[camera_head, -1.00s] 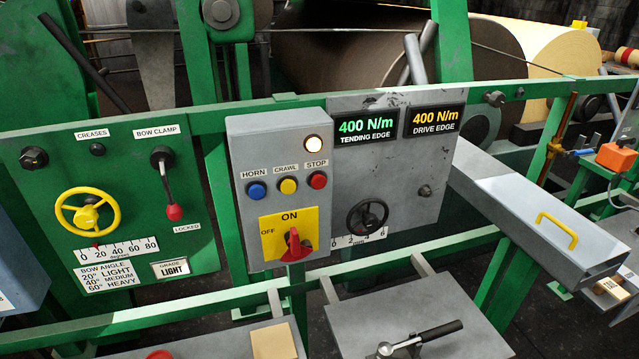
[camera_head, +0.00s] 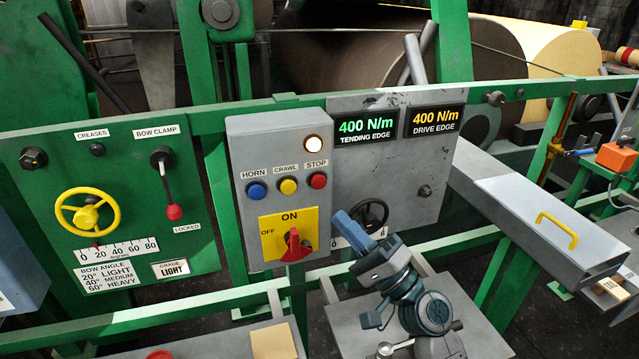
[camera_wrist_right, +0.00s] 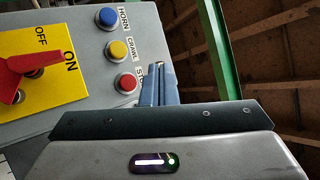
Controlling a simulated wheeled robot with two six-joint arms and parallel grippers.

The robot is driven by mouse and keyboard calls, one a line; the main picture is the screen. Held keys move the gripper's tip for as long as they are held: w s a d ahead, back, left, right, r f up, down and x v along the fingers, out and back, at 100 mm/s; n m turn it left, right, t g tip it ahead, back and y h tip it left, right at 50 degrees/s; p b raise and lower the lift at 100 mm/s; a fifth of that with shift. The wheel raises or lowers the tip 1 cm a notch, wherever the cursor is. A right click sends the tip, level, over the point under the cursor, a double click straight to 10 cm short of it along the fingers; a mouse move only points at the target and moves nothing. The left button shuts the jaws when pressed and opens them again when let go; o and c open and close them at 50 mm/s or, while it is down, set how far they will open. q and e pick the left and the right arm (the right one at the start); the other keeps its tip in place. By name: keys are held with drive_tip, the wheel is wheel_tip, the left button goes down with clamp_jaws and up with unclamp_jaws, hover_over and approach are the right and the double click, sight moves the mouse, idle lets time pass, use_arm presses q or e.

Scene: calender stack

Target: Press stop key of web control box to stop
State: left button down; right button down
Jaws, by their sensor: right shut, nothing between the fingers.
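The grey web control box (camera_head: 281,215) stands upright on the green rail. It has a blue HORN key (camera_head: 257,191), a yellow CRAWL key (camera_head: 288,186) and the red STOP key (camera_head: 317,180) in a row. A round lamp (camera_head: 313,143) above them shows bright white. A red switch handle (camera_head: 294,245) sits on the yellow ON/OFF plate. My right gripper (camera_head: 342,218) is shut and empty, below and right of the STOP key and apart from it in the head view. In the right wrist view, the STOP key (camera_wrist_right: 128,83) lies just left of the blue fingers (camera_wrist_right: 158,85).
A grey panel to the right holds a black handwheel (camera_head: 367,216), partly hidden by my right gripper. Two tension displays read 400 N/m. A green panel (camera_head: 130,215) with a yellow handwheel stands left. A grey drawer-like box (camera_head: 545,225) with a yellow handle juts out right.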

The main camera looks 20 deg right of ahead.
idle(0.3)
approach(318, 181)
drive_tip(key=w+a+r, duration=0.2)
drive_tip(key=a+r, duration=0.2)
drive_tip(key=shift+w+d+f, duration=0.1)
drive_tip(key=shift+w+d, duration=0.1)
drive_tip(key=shift+w, duration=0.15)
idle(1.8)
drive_tip(key=shift+w+b, duration=0.4)
